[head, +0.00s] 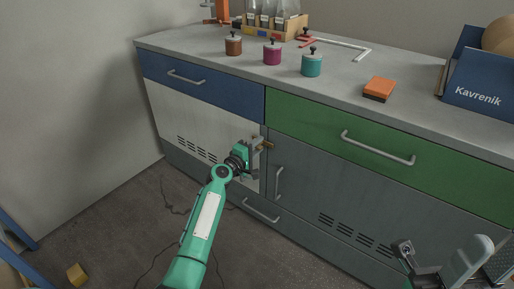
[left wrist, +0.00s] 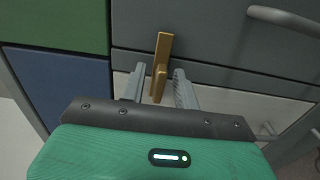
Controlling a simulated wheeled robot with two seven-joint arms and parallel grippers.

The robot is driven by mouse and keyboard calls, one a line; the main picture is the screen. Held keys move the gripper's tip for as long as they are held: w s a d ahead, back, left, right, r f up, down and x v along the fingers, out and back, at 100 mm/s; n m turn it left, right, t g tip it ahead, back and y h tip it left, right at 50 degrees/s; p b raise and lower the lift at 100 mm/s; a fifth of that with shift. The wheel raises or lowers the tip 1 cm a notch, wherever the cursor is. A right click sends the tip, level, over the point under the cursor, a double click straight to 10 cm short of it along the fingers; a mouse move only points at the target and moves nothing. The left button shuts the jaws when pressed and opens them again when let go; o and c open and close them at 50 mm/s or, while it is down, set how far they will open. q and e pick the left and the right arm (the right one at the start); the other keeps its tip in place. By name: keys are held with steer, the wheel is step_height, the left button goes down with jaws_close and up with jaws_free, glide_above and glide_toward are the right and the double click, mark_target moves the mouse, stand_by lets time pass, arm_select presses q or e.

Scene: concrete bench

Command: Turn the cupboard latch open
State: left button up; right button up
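The brass cupboard latch (head: 267,145) sits at the seam between the white door and the grey door, just below the drawers. In the left wrist view the latch (left wrist: 164,48) shows its flat bar and a lever in front. My left gripper (head: 257,150) is at the latch. Its two fingers (left wrist: 158,84) stand apart, one on each side of the lever, with gaps visible on both sides. In the head view my gripper partly hides the latch. My right gripper (head: 403,248) is at the bottom right, away from the latch; its finger opening is unclear.
A blue drawer (head: 190,80) and a green drawer (head: 300,122) are above the doors. A vertical handle (head: 278,183) is close to the latch on the grey door (head: 330,185). The bench top (head: 335,95) holds canisters, an orange block (head: 379,89) and a blue box (head: 482,85).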

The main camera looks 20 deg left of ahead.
arm_select(q)
jaws_close()
